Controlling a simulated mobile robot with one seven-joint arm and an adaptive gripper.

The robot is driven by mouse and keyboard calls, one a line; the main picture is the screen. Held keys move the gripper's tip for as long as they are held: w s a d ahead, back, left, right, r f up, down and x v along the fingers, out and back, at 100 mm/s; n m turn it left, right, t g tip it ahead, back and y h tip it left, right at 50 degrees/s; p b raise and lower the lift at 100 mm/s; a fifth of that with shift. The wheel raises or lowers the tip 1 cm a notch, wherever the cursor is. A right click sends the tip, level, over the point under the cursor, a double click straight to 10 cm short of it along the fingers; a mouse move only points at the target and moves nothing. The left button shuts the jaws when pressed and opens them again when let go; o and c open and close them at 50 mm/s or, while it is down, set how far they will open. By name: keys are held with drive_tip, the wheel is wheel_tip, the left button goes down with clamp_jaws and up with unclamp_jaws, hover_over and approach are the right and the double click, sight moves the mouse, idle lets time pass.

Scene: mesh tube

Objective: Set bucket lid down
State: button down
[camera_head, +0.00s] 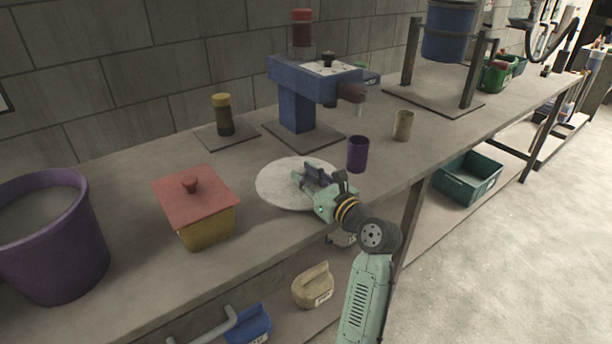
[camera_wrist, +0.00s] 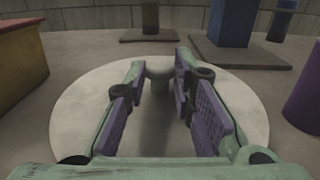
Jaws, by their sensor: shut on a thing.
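The bucket lid (camera_head: 272,187) is a round, pale grey disc with a knob on top. It lies flat over the bench top, near the front edge; I cannot tell whether it rests on the bench. My gripper (camera_head: 304,175) reaches in over the lid from the front right. In the wrist view, the lid (camera_wrist: 75,115) spreads below my gripper (camera_wrist: 158,90), whose purple-padded fingers are shut on the lid's knob. A purple bucket (camera_head: 62,250) stands uncovered at the far left, filled with something grey.
A yellow box with a red lid (camera_head: 195,205) stands left of the disc. A purple cup (camera_head: 357,155) and a tan cup (camera_head: 403,126) stand to its right. A blue machine (camera_head: 297,105) and a yellow-capped jar (camera_head: 224,115) stand behind. Bare bench lies between box and disc.

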drive_tip(key=shift+f, duration=0.2)
drive_tip(key=shift+f, duration=0.45)
drive_tip(key=shift+f, duration=0.1)
drive_tip(key=c, duration=1.7)
unclamp_jaws()
drive_tip(key=o, duration=0.3)
drive_tip(key=shift+f, duration=0.2)
drive_tip(key=shift+o, duration=0.2)
